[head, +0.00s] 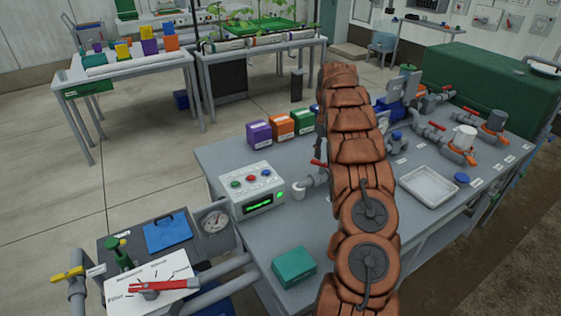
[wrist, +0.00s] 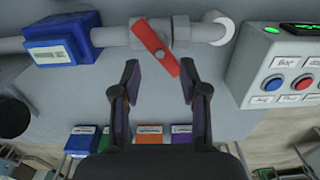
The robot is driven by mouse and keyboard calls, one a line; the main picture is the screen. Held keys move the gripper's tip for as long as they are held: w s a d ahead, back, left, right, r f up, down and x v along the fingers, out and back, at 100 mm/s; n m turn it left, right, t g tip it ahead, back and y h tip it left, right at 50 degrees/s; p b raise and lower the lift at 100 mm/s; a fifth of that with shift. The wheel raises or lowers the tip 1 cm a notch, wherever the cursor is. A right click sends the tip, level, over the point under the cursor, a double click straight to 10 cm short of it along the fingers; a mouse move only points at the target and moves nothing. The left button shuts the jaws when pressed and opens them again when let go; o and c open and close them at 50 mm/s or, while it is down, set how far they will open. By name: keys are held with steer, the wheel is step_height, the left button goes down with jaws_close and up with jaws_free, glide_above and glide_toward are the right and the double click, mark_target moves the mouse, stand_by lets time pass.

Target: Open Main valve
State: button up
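A valve with a red lever handle (wrist: 155,47) sits on a grey pipe (wrist: 112,34) in the wrist view. The lever lies slantwise across the pipe. I cannot read a label naming it as the Main valve. In the head view, a red lever (head: 318,163) shows just left of my arm, beside the control box. My gripper (wrist: 159,82) is open and empty, with one finger on each side of the lever's lower end in the picture. I cannot tell whether either finger touches it. In the head view the gripper is mostly hidden behind my arm.
A white control box (wrist: 280,75) with coloured buttons stands right of the valve, and a blue labelled box (wrist: 56,38) is on the pipe at left. Purple (head: 259,134), orange (head: 281,125) and green boxes line the bench's back edge. Another red lever (head: 165,286) is at front left.

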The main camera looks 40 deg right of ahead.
mark_target(322, 163)
steer(key=shift+r+b, duration=0.4)
steer(key=shift+r, duration=1.25)
steer(key=shift+a+r, duration=0.2)
steer(key=s+a+r, duration=0.2)
steer(key=a, duration=0.6)
steer(key=s+a+r+b, duration=0.1)
steer(key=s+a+r, duration=0.1)
steer(key=a, duration=0.6)
steer(key=s+a+r+g+b, duration=0.1)
steer(key=s+a+r, duration=0.2)
steer(key=a, duration=0.5)
steer(key=shift+r+m, duration=0.3)
steer(key=shift+r, duration=0.15)
steer(key=shift+s+a, duration=0.1)
steer(key=shift+a, duration=0.05)
